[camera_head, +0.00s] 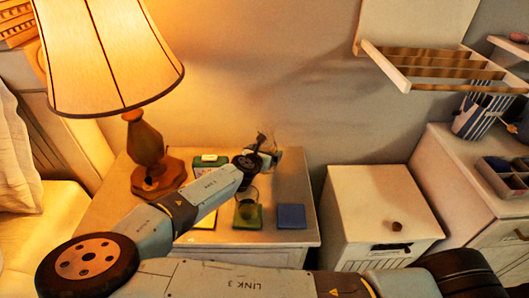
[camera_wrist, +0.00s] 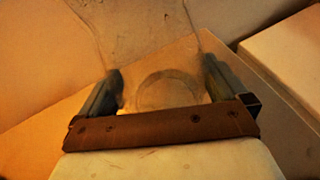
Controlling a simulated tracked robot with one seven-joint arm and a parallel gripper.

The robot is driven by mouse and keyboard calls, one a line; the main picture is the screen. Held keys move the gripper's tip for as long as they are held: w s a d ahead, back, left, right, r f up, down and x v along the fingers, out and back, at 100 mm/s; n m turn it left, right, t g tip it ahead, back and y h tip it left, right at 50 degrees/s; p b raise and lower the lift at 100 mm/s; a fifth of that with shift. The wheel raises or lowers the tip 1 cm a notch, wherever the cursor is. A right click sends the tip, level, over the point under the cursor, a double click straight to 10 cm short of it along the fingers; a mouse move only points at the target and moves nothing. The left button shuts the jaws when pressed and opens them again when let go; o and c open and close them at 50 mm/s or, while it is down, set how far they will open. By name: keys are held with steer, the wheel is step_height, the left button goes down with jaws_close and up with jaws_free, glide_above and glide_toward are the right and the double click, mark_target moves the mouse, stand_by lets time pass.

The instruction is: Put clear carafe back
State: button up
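My gripper (camera_wrist: 163,78) has its two fingers set wide apart on either side of a clear glass carafe (camera_wrist: 135,25). The glass edges meet both fingertips, and a round glass outline shows between them. In the head view my gripper (camera_head: 256,160) is over the back of the nightstand (camera_head: 300,185), near the wall. Faint glass, apparently the carafe (camera_head: 267,142), shows at its tip. Its lower part is hard to make out, so I cannot tell whether it touches the nightstand.
A yellow square (camera_head: 202,222), a green square (camera_head: 247,216) and a blue square (camera_head: 291,216) lie along the nightstand's front. A small green box (camera_head: 208,162) is behind them. A lit lamp (camera_head: 150,160) stands left. A white cabinet (camera_head: 375,205) stands right.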

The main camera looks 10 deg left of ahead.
steer(key=shift+r, duration=0.1)
steer(key=v, duration=1.2)
steer(key=shift+d, duration=0.1)
